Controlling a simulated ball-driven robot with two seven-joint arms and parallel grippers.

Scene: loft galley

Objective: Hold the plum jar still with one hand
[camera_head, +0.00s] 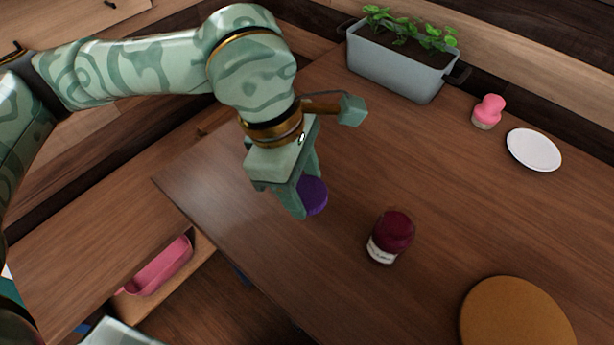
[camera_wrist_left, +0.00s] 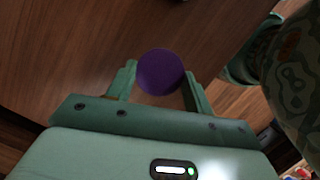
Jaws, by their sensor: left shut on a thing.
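The plum jar (camera_head: 314,196) shows as a round purple top at my left gripper, over the wooden counter. In the left wrist view the same purple disc (camera_wrist_left: 161,72) sits between the two fingers. My left gripper (camera_head: 304,192) comes down on it from above and is shut on it. The gripper hides most of the jar's body in the head view, so I cannot tell whether it touches the counter. My right gripper is not in view.
A dark red jar with a pale label (camera_head: 390,237) stands to the right. A round tan board (camera_head: 515,318), white plate (camera_head: 534,150), pink shaker-like item (camera_head: 488,112) and grey planter (camera_head: 398,68) are also on the counter. A pink bin (camera_head: 160,267) sits lower left.

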